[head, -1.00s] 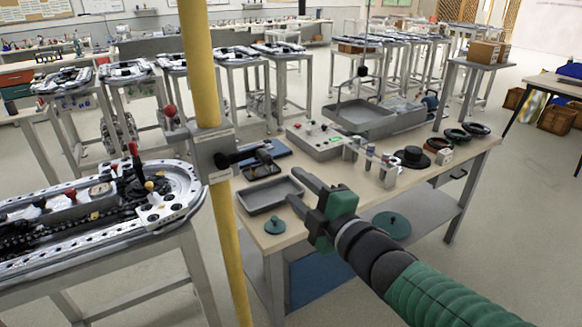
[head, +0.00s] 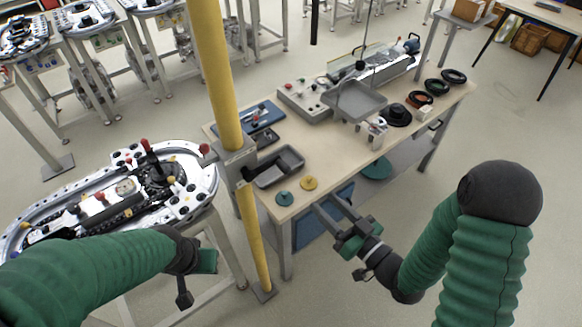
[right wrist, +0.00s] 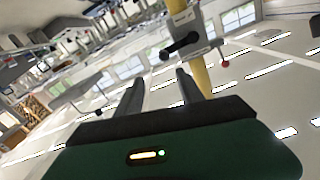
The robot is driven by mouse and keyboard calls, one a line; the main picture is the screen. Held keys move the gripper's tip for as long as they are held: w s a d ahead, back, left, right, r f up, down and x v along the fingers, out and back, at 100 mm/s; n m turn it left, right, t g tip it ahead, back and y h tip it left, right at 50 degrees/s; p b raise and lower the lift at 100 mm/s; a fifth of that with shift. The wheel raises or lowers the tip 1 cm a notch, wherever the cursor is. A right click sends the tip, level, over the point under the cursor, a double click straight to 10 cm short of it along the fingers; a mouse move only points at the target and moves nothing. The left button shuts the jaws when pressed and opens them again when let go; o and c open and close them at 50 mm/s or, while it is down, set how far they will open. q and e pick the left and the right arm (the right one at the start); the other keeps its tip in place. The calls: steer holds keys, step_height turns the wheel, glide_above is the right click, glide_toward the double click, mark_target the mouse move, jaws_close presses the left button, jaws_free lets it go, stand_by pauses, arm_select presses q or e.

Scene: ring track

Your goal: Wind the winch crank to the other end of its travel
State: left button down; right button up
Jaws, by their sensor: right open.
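The winch is a grey box (head: 236,163) clamped on a yellow upright pole (head: 212,70), with a red ball knob (head: 203,149) on its left side. The right wrist view also shows the box (right wrist: 192,26), its black handle (right wrist: 181,45) and the red knob. In the head view the black handle is hard to pick out against the dark tray. My right gripper (head: 328,206) is open and empty, right of and below the winch, at the bench's front edge. It points up towards the winch in the right wrist view (right wrist: 159,78). My left gripper (head: 196,264) is low, left of the pole; its fingers are unclear.
A wooden bench (head: 312,186) stands behind the pole, holding a grey tray (head: 291,156), a control box (head: 300,98) and small discs. A ring track (head: 205,183) on a stand is at the left. Open floor (head: 520,140) lies to the right.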

mark_target(290, 173)
steer(key=x, duration=0.3)
steer(key=a+p+x, duration=0.1)
steer(key=x, duration=0.3)
steer(key=s+x, duration=0.1)
steer(key=x, duration=0.3)
steer(key=shift+a+r, duration=0.2)
steer(key=shift+r, duration=0.05)
steer(key=p+x, duration=0.1)
steer(key=x, duration=0.3)
steer(key=shift+w+d+f, duration=0.1)
steer(key=shift+w+f, duration=0.1)
steer(key=shift+w, duration=0.25)
steer(key=shift+d+f, duration=0.1)
steer(key=shift+d, duration=0.15)
steer(key=shift+a, duration=0.45)
steer(key=c, duration=0.7)
steer(key=shift+c, duration=1.3)
arm_select(q)
steer(key=shift+a+r, duration=0.3)
steer(key=shift+a, duration=0.15)
arm_select(e)
steer(key=shift+d, duration=0.1)
jaws_close()
steer(key=shift+w, duration=0.1)
